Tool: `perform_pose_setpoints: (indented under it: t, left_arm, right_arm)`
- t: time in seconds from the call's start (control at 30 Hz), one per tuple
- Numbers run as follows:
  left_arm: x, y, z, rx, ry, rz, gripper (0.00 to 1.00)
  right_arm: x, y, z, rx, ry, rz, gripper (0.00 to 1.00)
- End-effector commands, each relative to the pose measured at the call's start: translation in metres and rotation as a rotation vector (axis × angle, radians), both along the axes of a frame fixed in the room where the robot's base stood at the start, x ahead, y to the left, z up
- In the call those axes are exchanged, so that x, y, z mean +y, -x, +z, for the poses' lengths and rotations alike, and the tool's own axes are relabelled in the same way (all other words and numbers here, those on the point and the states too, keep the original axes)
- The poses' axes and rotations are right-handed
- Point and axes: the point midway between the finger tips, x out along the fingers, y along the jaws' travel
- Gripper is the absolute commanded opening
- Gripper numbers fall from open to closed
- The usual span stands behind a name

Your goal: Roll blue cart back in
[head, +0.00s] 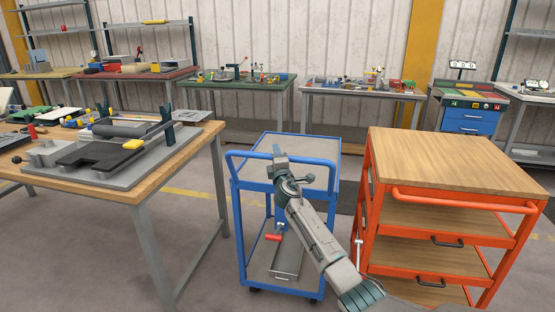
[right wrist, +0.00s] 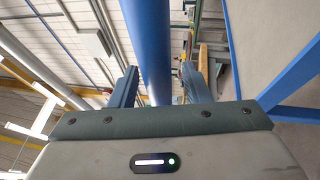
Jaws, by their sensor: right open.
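The blue cart (head: 243,230) stands on the floor between the wooden workbench and the orange cart. It has a grey top shelf (head: 318,147) and a push handle (head: 245,153) across its near side. My right gripper (head: 278,152) is at the middle of this handle and covers part of it. In the right wrist view the blue handle bar (right wrist: 150,45) runs between the two fingers of the right gripper (right wrist: 160,78). The fingers are apart, with gaps beside the bar. My left gripper is not in view.
The orange cart (head: 450,169) with a wooden top stands close on the right. A workbench (head: 212,128) with a bending tool (head: 110,148) is on the left. The blue cart's lower shelf holds a grey tray (head: 287,262) and a red-handled item (head: 273,237). Benches line the back wall.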

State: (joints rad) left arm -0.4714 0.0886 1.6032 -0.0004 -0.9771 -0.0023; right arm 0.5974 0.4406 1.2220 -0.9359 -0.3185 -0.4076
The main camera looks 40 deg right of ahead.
Motion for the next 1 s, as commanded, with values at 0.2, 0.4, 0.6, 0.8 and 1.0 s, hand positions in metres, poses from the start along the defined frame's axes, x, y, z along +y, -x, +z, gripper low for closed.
perform_pose_setpoints:
  t: [0.2,0.4,0.6,0.8,1.0]
  left_arm:
    - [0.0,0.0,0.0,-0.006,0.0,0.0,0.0]
    - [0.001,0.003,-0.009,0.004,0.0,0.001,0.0]
    - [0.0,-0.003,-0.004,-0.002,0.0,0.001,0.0]
    - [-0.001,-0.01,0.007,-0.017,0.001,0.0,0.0]
    - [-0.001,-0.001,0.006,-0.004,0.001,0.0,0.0]
  right_arm:
    - [0.008,0.016,-0.005,0.002,0.002,0.002,0.43]
    - [0.025,0.049,-0.013,0.003,0.0,0.003,0.43]
    - [0.039,0.079,-0.019,0.002,0.002,0.002,0.43]
    - [0.046,0.092,-0.021,0.0,0.001,0.0,0.43]
    - [0.046,0.093,-0.021,0.001,0.0,0.0,0.43]
